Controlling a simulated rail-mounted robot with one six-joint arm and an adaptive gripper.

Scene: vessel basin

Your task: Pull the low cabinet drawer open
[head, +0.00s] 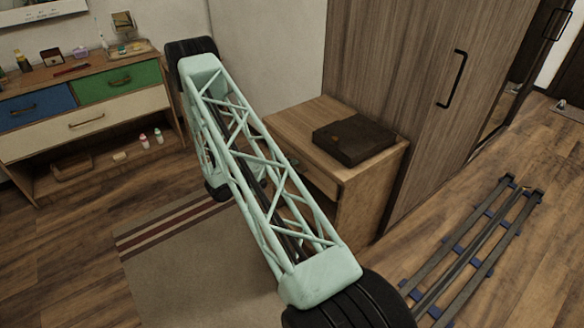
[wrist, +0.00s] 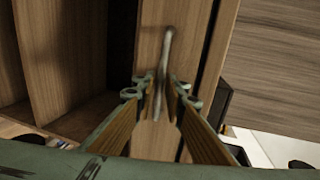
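The low cabinet (head: 372,182) is light wood and stands against the tall wardrobe. Its drawer front (head: 314,176) shows only partly behind my arm in the head view. In the wrist view the drawer front (wrist: 148,45) appears as a wooden strip, apparently closed, with a thin grey bar handle (wrist: 166,55) on it. My gripper (wrist: 161,88) is open, one finger on each side of the handle. Gaps show between the handle and both fingers; whether either touches it lower down I cannot tell. My gripper is hidden behind the arm in the head view.
A dark flat box (head: 353,140) lies on the cabinet top. The wardrobe (head: 415,95) rises right behind it. A striped rug (head: 190,265) covers the floor in front. A dresser (head: 85,105) stands at the left, and a rail-like frame (head: 475,250) lies on the floor at the right.

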